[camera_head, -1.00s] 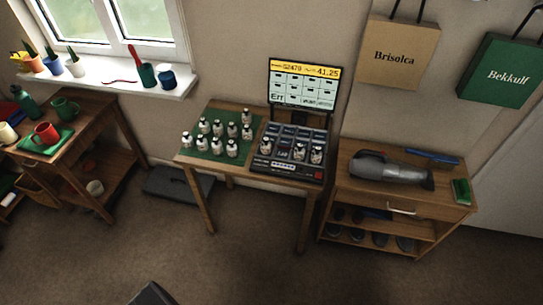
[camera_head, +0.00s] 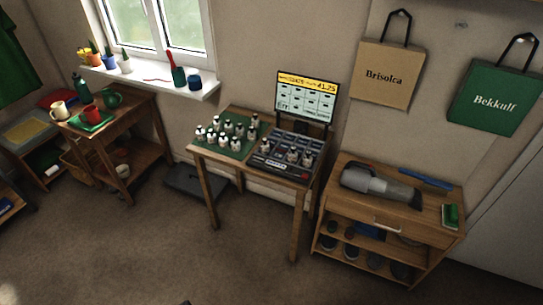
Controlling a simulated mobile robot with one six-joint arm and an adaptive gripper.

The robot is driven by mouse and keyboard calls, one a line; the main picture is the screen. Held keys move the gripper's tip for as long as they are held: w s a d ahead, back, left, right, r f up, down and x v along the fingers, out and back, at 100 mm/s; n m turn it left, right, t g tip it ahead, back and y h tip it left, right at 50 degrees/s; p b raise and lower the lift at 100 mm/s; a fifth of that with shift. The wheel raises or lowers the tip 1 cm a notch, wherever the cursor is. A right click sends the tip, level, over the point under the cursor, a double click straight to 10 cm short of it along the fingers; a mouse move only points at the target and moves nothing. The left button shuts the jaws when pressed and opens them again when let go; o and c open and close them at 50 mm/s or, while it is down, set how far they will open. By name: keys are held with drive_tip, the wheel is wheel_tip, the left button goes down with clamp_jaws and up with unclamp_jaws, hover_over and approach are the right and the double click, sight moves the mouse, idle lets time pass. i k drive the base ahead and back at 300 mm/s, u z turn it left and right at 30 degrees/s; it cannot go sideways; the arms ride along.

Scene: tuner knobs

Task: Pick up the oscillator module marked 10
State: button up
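Several small white modules with dark tops (camera_head: 228,130) stand upright on a green mat (camera_head: 209,145) on the left half of a wooden table (camera_head: 235,167). Several similar modules (camera_head: 293,154) stand in the front slots of a dark slotted rack (camera_head: 270,163) on the table's right half. The marks on the modules are too small to read, so I cannot tell which is marked 10. A screen (camera_head: 306,98) with a yellow top band stands behind the rack. My gripper is not in view.
A cabinet (camera_head: 398,216) with a handheld vacuum (camera_head: 378,185) stands right of the table. A side table (camera_head: 127,109) with cups stands to the left. A dark flat object (camera_head: 195,184) lies on the floor by the wall. The floor in front (camera_head: 150,250) is clear.

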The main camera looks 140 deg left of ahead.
sight(265, 145)
drive_tip(key=i, duration=0.4)
drive_tip(key=z, duration=0.5)
drive_tip(key=k, duration=0.1)
drive_tip(key=u, duration=2.6)
drive_tip(key=k, duration=0.15)
drive_tip(key=u, duration=1.9)
